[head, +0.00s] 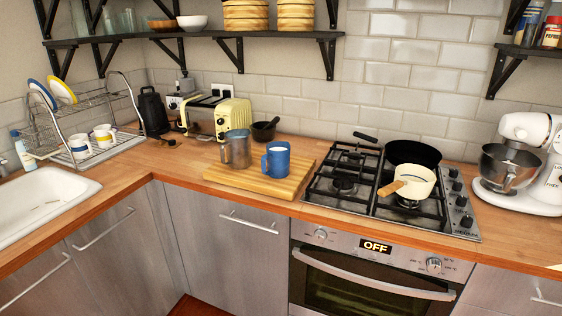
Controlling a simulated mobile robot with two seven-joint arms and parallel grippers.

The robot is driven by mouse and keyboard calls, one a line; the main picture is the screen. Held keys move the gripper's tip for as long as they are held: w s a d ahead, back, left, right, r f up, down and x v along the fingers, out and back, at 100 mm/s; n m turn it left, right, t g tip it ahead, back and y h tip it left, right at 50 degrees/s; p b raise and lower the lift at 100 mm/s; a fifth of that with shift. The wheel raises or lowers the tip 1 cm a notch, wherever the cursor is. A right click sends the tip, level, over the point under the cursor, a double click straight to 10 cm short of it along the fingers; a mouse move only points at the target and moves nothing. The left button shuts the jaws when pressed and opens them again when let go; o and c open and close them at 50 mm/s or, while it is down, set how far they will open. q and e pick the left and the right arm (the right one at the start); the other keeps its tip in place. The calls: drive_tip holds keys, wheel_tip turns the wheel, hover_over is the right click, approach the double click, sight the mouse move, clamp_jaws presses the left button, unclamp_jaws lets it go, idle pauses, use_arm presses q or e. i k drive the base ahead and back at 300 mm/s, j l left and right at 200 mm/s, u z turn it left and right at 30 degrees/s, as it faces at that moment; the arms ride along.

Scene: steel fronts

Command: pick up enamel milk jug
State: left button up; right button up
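A blue jug (277,161) with a white inside or contents stands upright on a wooden board (234,181) on the counter; it looks like the enamel milk jug. Its handle is on its left side. Directly left of it, on the same board, stands a greyish see-through jug (236,151) with a blue top. The two are close together, and I cannot tell whether they touch. Neither of my grippers is in view.
A gas hob (343,187) right of the board holds a black pan (413,152) and a cream saucepan (414,184). A shelf (200,34) hangs above. The counter left of the board is clear.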

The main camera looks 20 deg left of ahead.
sight(276, 156)
drive_tip(key=i+j+z, duration=0.25)
drive_tip(key=j, duration=0.4)
drive_tip(key=j+z, duration=0.25)
drive_tip(key=j, duration=0.35)
drive_tip(key=i+j+z, duration=0.1)
drive_tip(key=j+z, duration=0.15)
drive_tip(key=j, duration=0.45)
